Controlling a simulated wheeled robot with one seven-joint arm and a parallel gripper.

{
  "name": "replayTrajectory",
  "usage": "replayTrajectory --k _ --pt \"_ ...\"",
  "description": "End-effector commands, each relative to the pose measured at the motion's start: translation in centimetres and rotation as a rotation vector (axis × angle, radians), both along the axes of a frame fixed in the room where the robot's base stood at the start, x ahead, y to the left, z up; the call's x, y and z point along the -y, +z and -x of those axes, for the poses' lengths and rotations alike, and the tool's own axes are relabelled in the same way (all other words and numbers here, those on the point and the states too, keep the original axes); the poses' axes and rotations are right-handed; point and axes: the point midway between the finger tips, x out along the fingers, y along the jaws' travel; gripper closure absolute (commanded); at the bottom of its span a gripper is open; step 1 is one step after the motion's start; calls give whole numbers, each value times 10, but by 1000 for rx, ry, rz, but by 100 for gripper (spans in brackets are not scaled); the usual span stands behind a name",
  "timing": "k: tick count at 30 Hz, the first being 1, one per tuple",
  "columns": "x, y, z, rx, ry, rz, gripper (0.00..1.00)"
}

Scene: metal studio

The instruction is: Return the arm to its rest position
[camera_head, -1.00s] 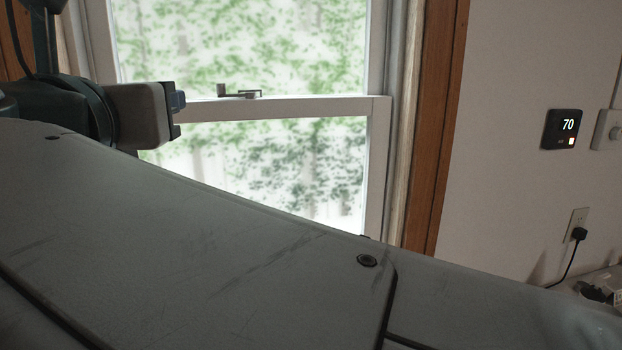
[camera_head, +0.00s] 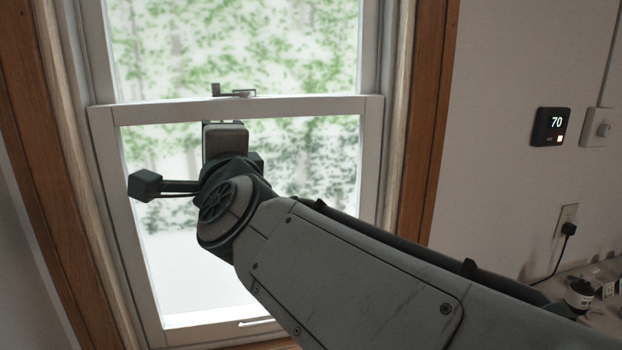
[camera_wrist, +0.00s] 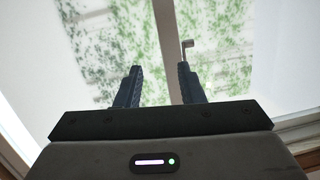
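My gripper (camera_wrist: 158,88) shows in the wrist view with its two dark fingers apart and nothing between them. In the head view, my arm reaches in from the lower right to the front of the window (camera_head: 240,108). The gripper body is raised there before the lower pane; its fingers are hidden or hard to make out in that view. The window latch (camera_head: 234,92) sits on the middle rail just above the gripper. In the wrist view the latch (camera_wrist: 186,48) appears just beyond the right finger; I cannot tell whether they touch.
A wooden frame (camera_head: 432,130) borders the window. The wall to its right holds a thermostat (camera_head: 552,127) reading 70, a switch (camera_head: 599,127) and an outlet (camera_head: 567,222) with a plugged cord. A cluttered surface (camera_head: 608,318) with small items lies at the lower right.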

Motion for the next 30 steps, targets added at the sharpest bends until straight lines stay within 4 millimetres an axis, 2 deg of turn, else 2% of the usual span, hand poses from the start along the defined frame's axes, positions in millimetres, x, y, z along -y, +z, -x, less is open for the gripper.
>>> replayTrajectory --k 1,4,8,9,12,15,18,21,25,30 --pt "15 -26 -7 -11 9 151 65" --pt "45 -81 -14 -57 52 455 65" --pt "99 -160 -6 -166 142 825 65" --pt "118 -184 0 -210 177 928 65" --pt "165 -239 23 -329 284 1155 65" --pt "211 -284 55 -454 408 1331 65" --pt "247 -317 88 -565 529 1450 65" --pt "272 -336 115 -647 626 1522 65" --pt "284 -348 133 -701 698 1563 65" --pt "287 -350 137 -710 714 1571 65"
